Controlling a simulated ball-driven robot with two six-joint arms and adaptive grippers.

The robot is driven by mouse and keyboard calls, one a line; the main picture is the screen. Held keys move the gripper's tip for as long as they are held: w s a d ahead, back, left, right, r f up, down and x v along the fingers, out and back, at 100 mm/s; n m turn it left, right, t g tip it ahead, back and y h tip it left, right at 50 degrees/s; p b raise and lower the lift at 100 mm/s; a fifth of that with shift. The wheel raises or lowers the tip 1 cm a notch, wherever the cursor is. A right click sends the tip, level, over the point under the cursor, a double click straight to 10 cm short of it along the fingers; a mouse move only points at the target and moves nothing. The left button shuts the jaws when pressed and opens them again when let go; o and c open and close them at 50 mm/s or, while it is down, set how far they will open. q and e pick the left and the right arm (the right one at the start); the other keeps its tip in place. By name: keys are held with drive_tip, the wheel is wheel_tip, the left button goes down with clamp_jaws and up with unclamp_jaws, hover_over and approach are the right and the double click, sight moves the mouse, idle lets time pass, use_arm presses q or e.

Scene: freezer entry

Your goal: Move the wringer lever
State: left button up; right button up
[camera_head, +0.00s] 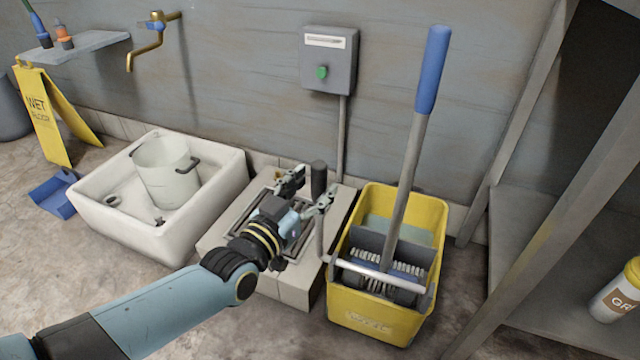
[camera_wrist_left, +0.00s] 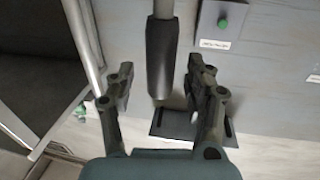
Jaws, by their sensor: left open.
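The wringer lever has a dark cylindrical grip (camera_head: 318,178) on a thin grey rod, standing upright just left of the yellow mop bucket (camera_head: 375,322). My left gripper (camera_head: 313,187) is open, with its two fingers spread on either side of the grip. In the left wrist view the dark lever grip (camera_wrist_left: 162,62) hangs between the open fingers of my left gripper (camera_wrist_left: 160,75), with visible gaps on both sides. My right gripper is not in view.
A blue-handled mop (camera_head: 430,75) stands in the bucket, close right of the lever. A white sink (camera_head: 185,232) with a pail (camera_head: 168,175) is on the left. A grey button box (camera_head: 330,60) is on the wall behind. Metal shelving (camera_head: 540,225) stands at right.

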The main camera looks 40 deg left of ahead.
use_arm(q)
drive_tip(key=shift+w+a, duration=0.15)
drive_tip(key=shift+w, duration=1.2)
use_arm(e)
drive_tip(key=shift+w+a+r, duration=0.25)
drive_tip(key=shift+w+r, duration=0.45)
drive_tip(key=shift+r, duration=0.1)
use_arm(q)
clamp_jaws()
